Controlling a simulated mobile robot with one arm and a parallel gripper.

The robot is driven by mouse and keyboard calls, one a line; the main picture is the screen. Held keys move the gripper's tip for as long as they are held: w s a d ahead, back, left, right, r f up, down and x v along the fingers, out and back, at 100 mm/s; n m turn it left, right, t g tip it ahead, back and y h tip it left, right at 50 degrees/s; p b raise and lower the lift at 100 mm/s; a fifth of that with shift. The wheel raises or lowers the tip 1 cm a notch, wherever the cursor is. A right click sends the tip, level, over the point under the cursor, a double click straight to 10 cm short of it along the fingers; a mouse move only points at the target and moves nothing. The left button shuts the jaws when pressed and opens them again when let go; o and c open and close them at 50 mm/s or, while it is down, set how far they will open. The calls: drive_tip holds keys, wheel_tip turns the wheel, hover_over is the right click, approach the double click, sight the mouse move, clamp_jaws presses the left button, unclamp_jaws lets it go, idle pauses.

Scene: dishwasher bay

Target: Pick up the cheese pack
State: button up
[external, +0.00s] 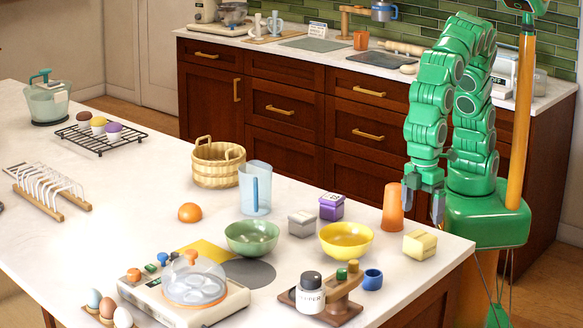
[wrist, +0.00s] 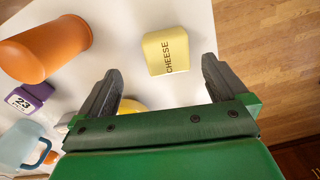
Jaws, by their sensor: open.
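The cheese pack (external: 420,244) is a small pale yellow block near the right corner of the white counter, to the right of the yellow bowl. In the wrist view the cheese pack (wrist: 167,50) lies beyond and between the fingertips, with its "CHEESE" lettering showing. My gripper (external: 424,206) hangs above the counter's right edge, close to the pack and apart from it. In the wrist view my gripper (wrist: 162,72) is open, with nothing between its dark fingers.
An orange tumbler (external: 393,208) stands just behind the pack, near my gripper. A yellow bowl (external: 346,241), a purple box (external: 331,207) and a blue cup (external: 372,279) are to the left. The counter's edge (external: 455,250) is close on the right, with wood floor (wrist: 265,70) beyond.

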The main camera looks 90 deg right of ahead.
sight(421, 236)
drive_tip(key=shift+a+f, duration=0.2)
drive_tip(key=shift+a, duration=0.55)
drive_tip(key=shift+f, duration=3.9)
drive_tip(key=c, duration=1.2)
drive_tip(key=shift+r, duration=0.2)
drive_tip(key=shift+r, duration=0.3)
wheel_tip(421, 236, up, 2)
drive_tip(key=shift+w+r, duration=0.1)
drive_tip(key=shift+t, duration=0.3)
drive_tip(key=s+d+r, duration=0.2)
drive_tip(key=d+r, duration=0.1)
drive_tip(key=d, duration=0.1)
drive_tip(key=s+d+r, duration=0.6)
drive_tip(key=d+r, duration=0.1)
drive_tip(key=shift+d+r, duration=0.1)
drive_tip(key=shift+d, duration=0.25)
